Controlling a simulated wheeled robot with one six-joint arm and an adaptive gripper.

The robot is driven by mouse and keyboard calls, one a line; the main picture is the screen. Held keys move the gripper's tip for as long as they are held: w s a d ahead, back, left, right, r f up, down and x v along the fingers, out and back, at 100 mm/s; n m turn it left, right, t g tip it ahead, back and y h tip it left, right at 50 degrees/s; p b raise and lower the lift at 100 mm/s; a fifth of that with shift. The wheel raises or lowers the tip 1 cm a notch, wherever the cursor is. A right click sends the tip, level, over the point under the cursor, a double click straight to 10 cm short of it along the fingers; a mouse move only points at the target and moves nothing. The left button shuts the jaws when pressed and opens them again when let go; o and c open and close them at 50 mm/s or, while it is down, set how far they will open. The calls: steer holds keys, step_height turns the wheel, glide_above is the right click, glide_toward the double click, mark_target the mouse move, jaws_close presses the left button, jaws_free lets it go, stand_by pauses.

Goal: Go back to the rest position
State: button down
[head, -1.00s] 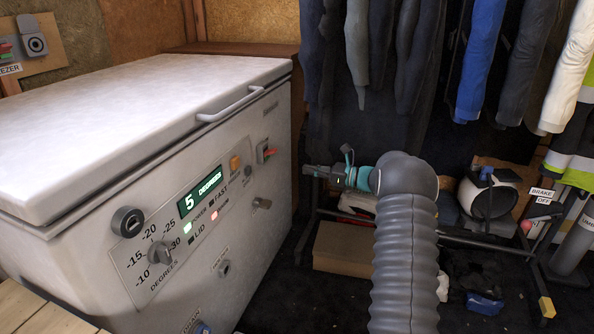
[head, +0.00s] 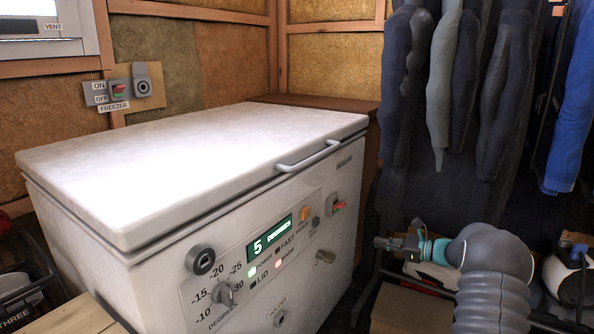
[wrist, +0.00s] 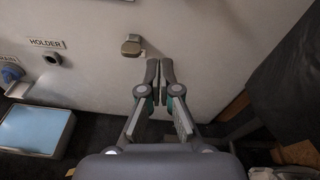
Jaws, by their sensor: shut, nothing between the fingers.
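My gripper (wrist: 159,72) is shut and empty in the wrist view, its fingertips together in front of the freezer's pale panel. In the head view my gripper (head: 388,243) shows at the end of my grey arm at the lower right, to the right of the freezer (head: 200,170). It appears apart from the freezer there. The freezer's lid is down, and its display (head: 270,241) reads 5 degrees.
A metal knob (wrist: 132,46) sticks out of the panel close to the fingertips. Dark clothes (head: 455,100) hang behind my arm. A cardboard box (head: 400,308) lies below it. A wooden surface (head: 85,318) is at lower left.

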steer(key=s+a+f+n+g+h, duration=0.2)
steer(key=s+f+n+g, duration=0.15)
steer(key=s, duration=0.35)
steer(key=s+a+f+n+g+h, duration=0.2)
steer(key=s+a+n+g, duration=0.15)
steer(key=s, duration=0.35)
steer(key=s+a+r+n+t+h, duration=0.1)
steer(key=s+r+n, duration=0.4)
steer(key=s, duration=0.6)
steer(key=s+a+r+n+t+h+p, duration=0.1)
steer(key=s+a+r+n+h, duration=0.3)
steer(key=s+r, duration=0.4)
steer(key=s+a+r+n+t+h, duration=0.1)
steer(key=s+a+r+n+h, duration=0.2)
steer(key=s, duration=1.1)
steer(key=shift+s+a+r+n+h+p, duration=0.15)
steer(key=shift+s+r+n+h+p, duration=0.35)
steer(key=shift+r+n, duration=1.45)
steer(key=shift+w, duration=0.15)
